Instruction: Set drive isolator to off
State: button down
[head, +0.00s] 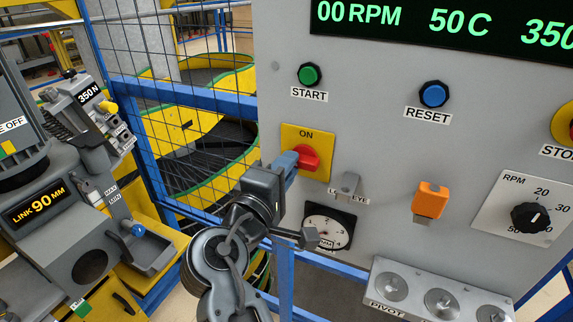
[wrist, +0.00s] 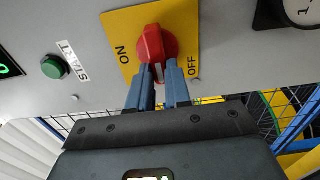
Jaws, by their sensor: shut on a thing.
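The drive isolator is a red rotary knob (head: 308,158) on a yellow plate (head: 318,136) on the grey panel. ON shows at the plate's top in the head view; OFF is hidden there. In the wrist view the red knob (wrist: 153,42) sits between my blue fingertips, with ON to its left and OFF to its right on the yellow plate (wrist: 120,28). A white mark on the knob faces down in that view, between the two words. My gripper (head: 292,161) is shut on the knob; it also shows in the wrist view (wrist: 160,72).
A green START button (head: 310,74) and blue RESET button (head: 433,94) lie above. A small hook (head: 349,186), a dial gauge (head: 328,228) and an orange part (head: 430,199) are close to the right and below. Blue mesh fencing (head: 190,99) stands left.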

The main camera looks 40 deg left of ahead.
jog(key=c, duration=1.1)
grip_release()
jog(key=shift+o, duration=0.2)
jog(key=b+v, duration=0.1)
jog(key=v, duration=0.6)
jog(key=shift+s, duration=0.4)
jog(key=shift+d+f, duration=0.15)
